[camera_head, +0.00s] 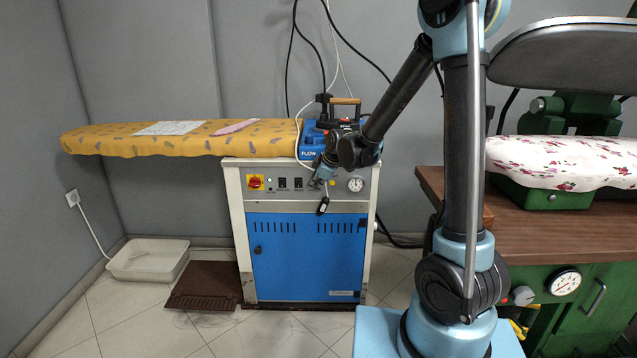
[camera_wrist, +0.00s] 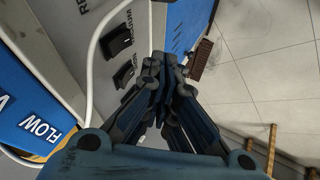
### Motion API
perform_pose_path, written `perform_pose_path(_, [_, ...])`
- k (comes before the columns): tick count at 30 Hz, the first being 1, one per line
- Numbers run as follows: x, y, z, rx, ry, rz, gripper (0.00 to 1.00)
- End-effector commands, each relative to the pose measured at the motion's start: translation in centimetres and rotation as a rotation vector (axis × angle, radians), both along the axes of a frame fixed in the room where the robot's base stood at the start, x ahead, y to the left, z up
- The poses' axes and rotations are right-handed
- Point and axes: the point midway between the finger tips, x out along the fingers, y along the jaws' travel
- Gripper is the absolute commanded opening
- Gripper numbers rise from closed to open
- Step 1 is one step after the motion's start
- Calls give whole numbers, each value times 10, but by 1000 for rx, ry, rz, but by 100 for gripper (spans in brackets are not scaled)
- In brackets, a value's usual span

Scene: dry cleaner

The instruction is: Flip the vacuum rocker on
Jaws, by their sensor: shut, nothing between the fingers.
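The vacuum rocker (camera_wrist: 117,42) is a black switch on the pale panel in the wrist view; a label beside it appears to read VACUUM. A second black rocker (camera_wrist: 124,74) sits just below it in that picture. In the head view, small dark rockers (camera_head: 283,183) show on the cabinet's control panel, and my arm hides part of the row. My gripper (camera_wrist: 165,70) is shut and empty, its fingers close to the panel and right of the rockers in the wrist view. In the head view my gripper (camera_head: 322,180) is at the panel's right half. I cannot tell whether it touches.
A red-yellow main switch (camera_head: 255,182) and a gauge (camera_head: 355,184) flank the panel. A blue FLOW unit (camera_head: 313,140) sits above, with a white hose (camera_wrist: 91,60) crossing near the rockers. A yellow ironing board (camera_head: 190,143) extends left. A wooden bench (camera_head: 560,222) stands right.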

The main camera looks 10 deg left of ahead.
Motion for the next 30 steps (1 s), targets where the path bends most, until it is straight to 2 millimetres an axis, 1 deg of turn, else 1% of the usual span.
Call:
perform_pose_path(5, [8, 9, -16, 0, 0, 0, 0])
perform_pose_path(6, [16, 9, -16, 0, 0, -2, 0])
perform_pose_path(9, [29, 10, -17, 0, 0, -2, 0])
perform_pose_path(15, [43, 13, -19, 0, 0, -1, 0])
perform_pose_path(27, [46, 13, -19, 0, 0, 0, 0])
perform_pose_path(30, [49, 8, -20, 2, -11, -7, 0])
